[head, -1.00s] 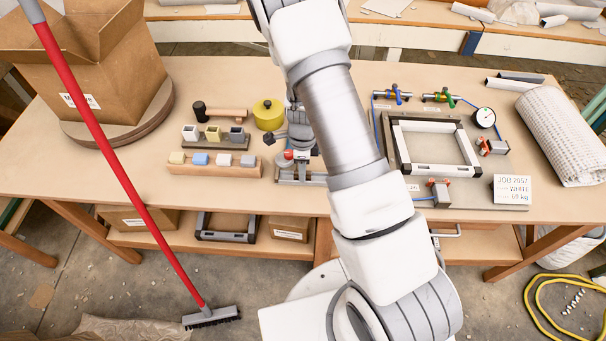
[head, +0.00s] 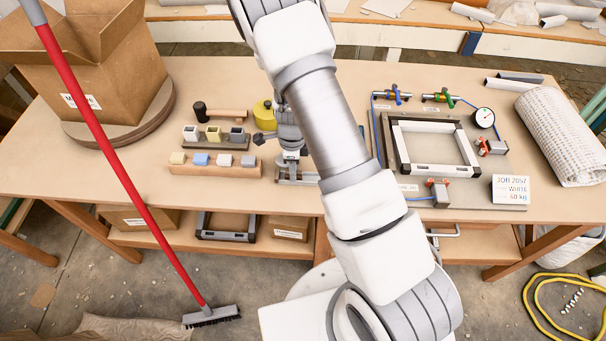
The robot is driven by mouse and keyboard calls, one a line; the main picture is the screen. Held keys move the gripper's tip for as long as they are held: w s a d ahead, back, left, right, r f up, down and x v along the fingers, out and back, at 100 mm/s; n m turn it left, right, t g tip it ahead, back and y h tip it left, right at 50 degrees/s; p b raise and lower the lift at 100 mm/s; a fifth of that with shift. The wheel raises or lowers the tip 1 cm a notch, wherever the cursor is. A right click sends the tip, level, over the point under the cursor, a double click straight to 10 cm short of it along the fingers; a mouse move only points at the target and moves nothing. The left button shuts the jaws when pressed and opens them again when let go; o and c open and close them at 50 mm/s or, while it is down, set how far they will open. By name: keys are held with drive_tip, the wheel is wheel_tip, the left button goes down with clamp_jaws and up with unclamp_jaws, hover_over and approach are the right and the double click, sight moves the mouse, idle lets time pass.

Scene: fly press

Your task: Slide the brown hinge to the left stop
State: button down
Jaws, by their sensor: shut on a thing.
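My gripper (head: 290,151) points down over the small press fixture (head: 298,178) near the middle of the workbench. Its jaws are shut at the upper part of the fixture. The brown hinge cannot be made out; the gripper and my arm cover the place where the jaws close. Where the hinge stands relative to the left stop cannot be seen.
Left of my gripper are a block rack (head: 214,140), a wooden tray with colored blocks (head: 214,170) and a black-headed mallet (head: 222,113). A yellow tin (head: 264,115) stands close behind. A clamped white frame (head: 436,168) lies to the right.

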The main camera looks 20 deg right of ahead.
drive_tip(key=shift+w+a, duration=0.2)
drive_tip(key=shift+a, duration=0.4)
drive_tip(key=c, duration=0.6)
unclamp_jaws()
drive_tip(key=shift+c, duration=1.4)
drive_tip(key=shift+r, duration=0.1)
drive_tip(key=shift+a+r+p, duration=0.1)
drive_tip(key=shift+r+p, duration=2.8)
drive_tip(key=shift+r, duration=0.6)
